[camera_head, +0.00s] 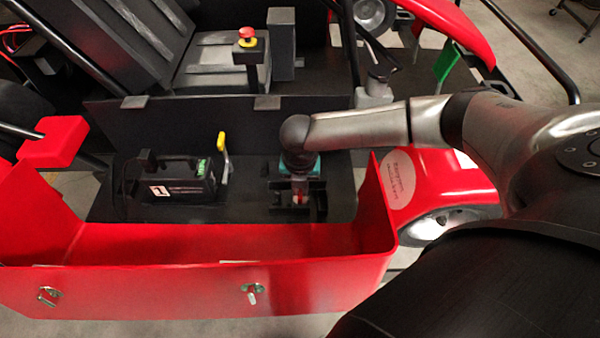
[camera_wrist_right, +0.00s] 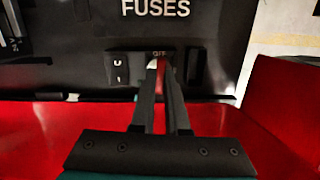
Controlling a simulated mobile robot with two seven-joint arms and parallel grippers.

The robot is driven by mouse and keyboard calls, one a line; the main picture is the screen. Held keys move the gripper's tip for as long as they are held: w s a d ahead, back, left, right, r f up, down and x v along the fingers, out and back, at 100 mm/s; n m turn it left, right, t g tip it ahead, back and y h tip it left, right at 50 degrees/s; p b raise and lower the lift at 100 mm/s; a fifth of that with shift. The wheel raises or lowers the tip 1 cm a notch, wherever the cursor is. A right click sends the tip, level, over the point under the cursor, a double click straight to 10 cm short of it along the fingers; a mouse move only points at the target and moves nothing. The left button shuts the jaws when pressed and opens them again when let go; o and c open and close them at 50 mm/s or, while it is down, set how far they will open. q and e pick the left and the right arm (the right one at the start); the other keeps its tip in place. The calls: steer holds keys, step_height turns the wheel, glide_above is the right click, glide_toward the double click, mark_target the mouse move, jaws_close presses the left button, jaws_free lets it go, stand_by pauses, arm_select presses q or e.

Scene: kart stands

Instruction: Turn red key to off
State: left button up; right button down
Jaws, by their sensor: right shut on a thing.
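The red key (camera_wrist_right: 162,72) shows in the right wrist view as a narrow red piece between my fingers, just below a small "OFF" label (camera_wrist_right: 159,54) on a black panel. My right gripper (camera_wrist_right: 160,78) is shut on the key, and its fingers hide most of it. In the head view my right gripper (camera_head: 300,197) reaches down into the red-walled compartment, with a bit of red showing at its tips. The key's exact angle is hard to tell. My left gripper is not in view.
A "FUSES" panel (camera_wrist_right: 155,25) lies beyond the key. A black box (camera_head: 180,180) and a yellow-handled lever (camera_head: 222,150) stand left of my right gripper. The red wall (camera_head: 200,285) bounds the compartment in front. A red emergency button (camera_head: 247,34) stands behind.

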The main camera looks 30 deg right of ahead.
mark_target(301, 197)
steer(key=shift+n, duration=0.5)
steer(key=c, duration=0.8)
jaws_free()
steer(key=shift+c, duration=0.2)
step_height(301, 197, up, 15)
steer(key=s+p, duration=0.1)
steer(key=shift+s+a, duration=0.3)
steer(key=shift+a, duration=0.15)
steer(key=shift+r, duration=0.1)
